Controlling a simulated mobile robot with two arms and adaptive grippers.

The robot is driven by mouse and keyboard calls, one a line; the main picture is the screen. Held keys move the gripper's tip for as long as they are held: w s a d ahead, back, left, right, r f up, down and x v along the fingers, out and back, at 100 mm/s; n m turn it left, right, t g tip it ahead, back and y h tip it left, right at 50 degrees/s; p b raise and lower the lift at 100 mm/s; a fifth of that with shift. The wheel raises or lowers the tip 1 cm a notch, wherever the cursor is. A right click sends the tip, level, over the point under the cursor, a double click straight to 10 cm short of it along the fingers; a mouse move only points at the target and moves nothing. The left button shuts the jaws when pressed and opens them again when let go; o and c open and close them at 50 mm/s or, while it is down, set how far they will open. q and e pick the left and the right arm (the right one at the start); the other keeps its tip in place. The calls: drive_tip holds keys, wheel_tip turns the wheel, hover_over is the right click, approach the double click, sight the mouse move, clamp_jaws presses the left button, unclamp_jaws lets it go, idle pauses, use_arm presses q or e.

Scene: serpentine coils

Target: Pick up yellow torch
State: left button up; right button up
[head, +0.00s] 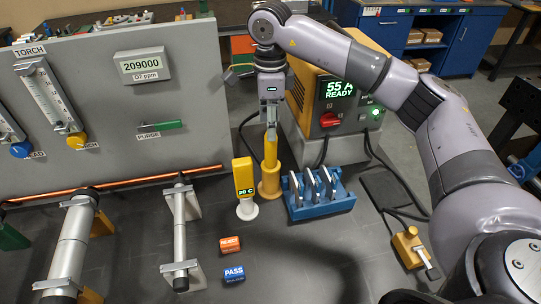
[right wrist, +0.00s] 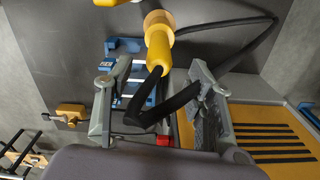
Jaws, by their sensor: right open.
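The yellow torch (head: 271,148) stands upright in a yellow holder (head: 269,183) on the grey bench, in the middle of the head view. My right gripper (head: 269,126) points down right at the torch's upper end and partly covers it. In the right wrist view the torch (right wrist: 158,50) lies between and just beyond the two spread fingers (right wrist: 152,85), with its black cable looping from its end. The gripper is open, and I see no finger closed on the torch. My left gripper is not in view.
A yellow meter (head: 244,178) stands close left of the holder, and a blue rack (head: 318,202) with metal pieces stands close right. The power source (head: 338,85) is behind. Orange REJECT (head: 230,244) and blue PASS (head: 234,274) blocks lie in front.

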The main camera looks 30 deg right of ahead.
sight(271, 147)
wheel_tip(271, 147, down, 3)
drive_tip(key=shift+p, duration=0.3)
wheel_tip(271, 147, down, 5)
drive_tip(key=p, duration=0.3)
drive_tip(key=shift+s+d+r, duration=0.1)
drive_tip(key=shift+f, duration=0.3)
drive_tip(key=shift+c, duration=0.5)
clamp_jaws()
drive_tip(key=shift+r, duration=0.1)
